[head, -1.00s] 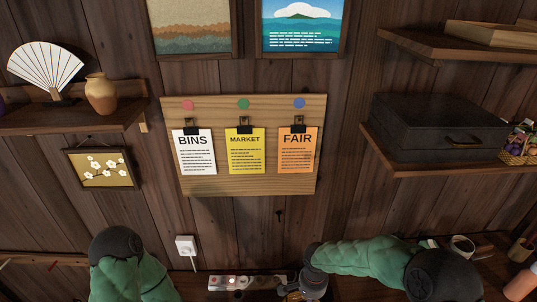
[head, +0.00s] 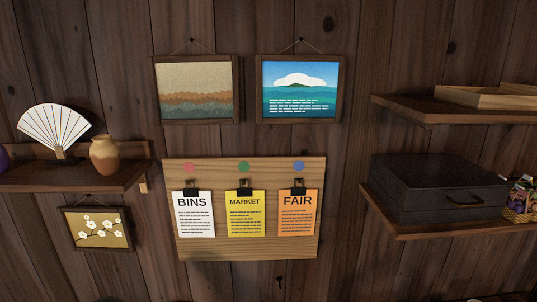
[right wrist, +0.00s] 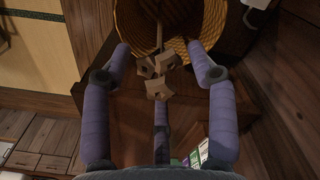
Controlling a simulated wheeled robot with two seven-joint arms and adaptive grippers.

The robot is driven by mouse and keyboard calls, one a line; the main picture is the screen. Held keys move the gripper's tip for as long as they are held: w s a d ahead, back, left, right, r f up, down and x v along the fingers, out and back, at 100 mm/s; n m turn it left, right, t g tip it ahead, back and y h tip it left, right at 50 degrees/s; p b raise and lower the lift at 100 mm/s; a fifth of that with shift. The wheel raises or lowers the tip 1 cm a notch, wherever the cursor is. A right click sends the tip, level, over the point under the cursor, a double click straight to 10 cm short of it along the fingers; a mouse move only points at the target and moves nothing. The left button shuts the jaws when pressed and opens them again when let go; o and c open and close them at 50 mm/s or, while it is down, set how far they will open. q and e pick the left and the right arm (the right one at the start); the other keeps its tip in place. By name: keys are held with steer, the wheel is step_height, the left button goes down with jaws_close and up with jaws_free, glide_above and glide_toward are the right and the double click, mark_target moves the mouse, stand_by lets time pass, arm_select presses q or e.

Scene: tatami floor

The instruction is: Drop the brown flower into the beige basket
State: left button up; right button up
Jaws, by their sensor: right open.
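In the right wrist view my right gripper (right wrist: 158,52) is open, with its purple fingers spread apart. The brown flower (right wrist: 157,75) shows between the fingers, with its blocky petals toward me and its thin stem pointing to the top of the picture. The fingers do not close on it. A beige woven basket (right wrist: 204,17) is at the top, its round opening behind the flower's stem. I cannot tell whether the flower is inside the basket or just above it. My left gripper is in neither view.
In the head view a board (head: 240,248) with three notices hangs on the wooden wall. A shelf at right holds a dark case (head: 435,186); a shelf at left holds a fan (head: 58,130) and a vase (head: 104,155). Tatami (right wrist: 30,45) shows at left in the right wrist view.

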step_height(320, 180, up, 12)
steer(key=shift+f, duration=0.1)
stand_by(0.4)
steer(key=shift+f, duration=0.1)
